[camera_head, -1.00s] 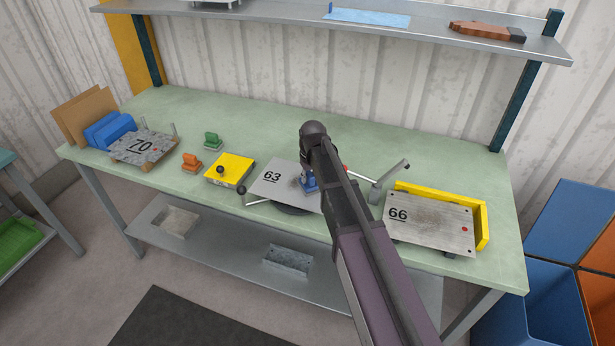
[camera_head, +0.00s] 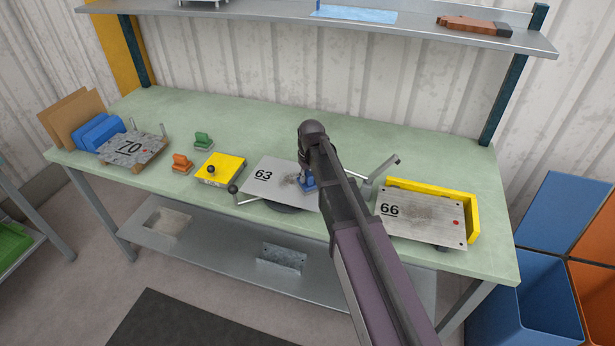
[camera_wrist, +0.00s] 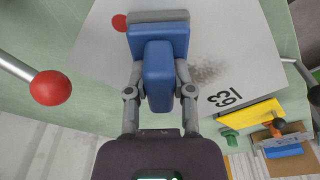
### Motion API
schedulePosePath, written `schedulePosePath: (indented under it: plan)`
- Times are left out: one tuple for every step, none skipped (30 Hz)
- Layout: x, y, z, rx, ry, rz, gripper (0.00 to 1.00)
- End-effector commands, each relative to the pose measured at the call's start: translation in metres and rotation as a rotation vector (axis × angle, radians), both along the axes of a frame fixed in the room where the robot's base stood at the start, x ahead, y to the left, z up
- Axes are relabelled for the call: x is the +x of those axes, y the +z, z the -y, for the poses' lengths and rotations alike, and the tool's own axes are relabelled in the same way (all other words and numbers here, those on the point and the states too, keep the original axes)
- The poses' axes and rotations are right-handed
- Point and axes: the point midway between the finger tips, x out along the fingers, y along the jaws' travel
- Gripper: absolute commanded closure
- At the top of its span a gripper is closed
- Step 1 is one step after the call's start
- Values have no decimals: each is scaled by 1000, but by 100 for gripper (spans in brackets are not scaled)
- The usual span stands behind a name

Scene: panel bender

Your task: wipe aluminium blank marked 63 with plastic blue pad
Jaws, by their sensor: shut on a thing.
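The aluminium blank marked 63 (camera_head: 262,186) lies on a dark round support at the middle front of the bench; it fills much of the wrist view (camera_wrist: 235,50). A dark smudge (camera_wrist: 203,73) shows on it near the number, beside the pad. The blue pad (camera_wrist: 157,75) has a blue grip and a grey underside. My gripper (camera_wrist: 158,92) is shut on its grip. The pad is over the blank, seemingly at its surface; contact cannot be told for sure. In the head view my arm hides the blank's right part and most of the pad (camera_head: 307,183).
Plate 66 (camera_head: 420,217) sits in front of a yellow angle at right; plate 70 (camera_head: 130,148) is at left. Orange (camera_head: 182,163) and green (camera_head: 203,142) pads and a yellow block (camera_head: 220,168) stand left of the blank. Ball-ended levers (camera_wrist: 50,88) flank the blank.

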Motion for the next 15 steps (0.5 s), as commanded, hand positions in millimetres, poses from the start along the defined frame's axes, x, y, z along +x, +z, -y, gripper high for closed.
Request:
schedulePosePath:
  plan:
    - [-1,0,0,0,0,-3,100]
    - [-1,0,0,0,0,-3,100]
    - [-2,0,0,-1,0,-4,100]
    - [-2,0,0,-1,0,-4,100]
    - [-1,0,0,-1,0,-4,100]
    - [-1,-1,0,-1,0,-4,100]
    - [-1,-1,-1,-1,0,-4,100]
    - [-1,0,-1,-1,0,-4,100]
    - [0,0,-2,0,1,-4,100]
    - [0,0,-4,0,1,-4,100]
    - [1,0,-5,0,1,-4,100]
    - [2,0,-7,0,1,-3,100]
    - [3,0,-8,0,1,-3,100]
    - [3,0,-10,0,2,-3,100]
    - [5,0,-13,0,2,-3,100]
